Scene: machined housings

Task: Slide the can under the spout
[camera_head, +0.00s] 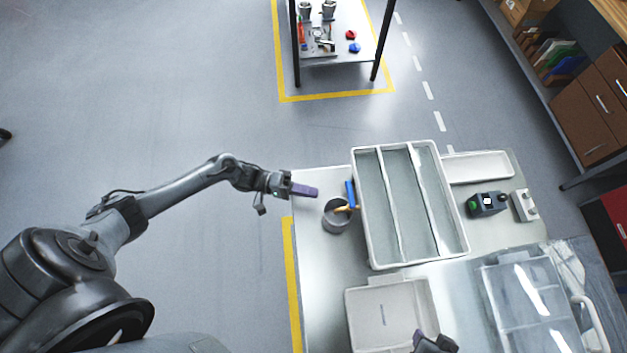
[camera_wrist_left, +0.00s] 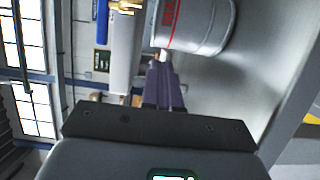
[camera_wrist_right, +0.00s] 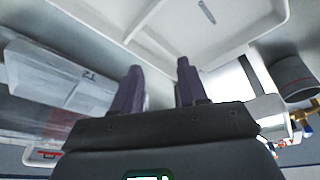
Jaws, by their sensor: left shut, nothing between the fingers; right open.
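The can (camera_head: 336,216) is a grey open-topped cylinder, upright on the left part of the table. A brass spout (camera_head: 345,208) with a blue handle (camera_head: 350,193) sits by the large tray's left wall and overlaps the can's rim in the head view; I cannot tell whether it is above the opening. My left gripper (camera_head: 314,192) is shut and empty, just left of and behind the can. In the left wrist view the can (camera_wrist_left: 195,25) shows a red stripe, close past the fingertips; contact is unclear. My right gripper (camera_wrist_right: 158,78) is open and empty over the front of the table.
The large three-compartment tray (camera_head: 354,175) stands right of the can. A smaller bin (camera_head: 352,315) lies in front, and a clear-lidded box (camera_head: 487,290) is at right front. A dark device (camera_head: 487,204) sits at the right. Table surface (camera_head: 318,265) left of and before the can is clear.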

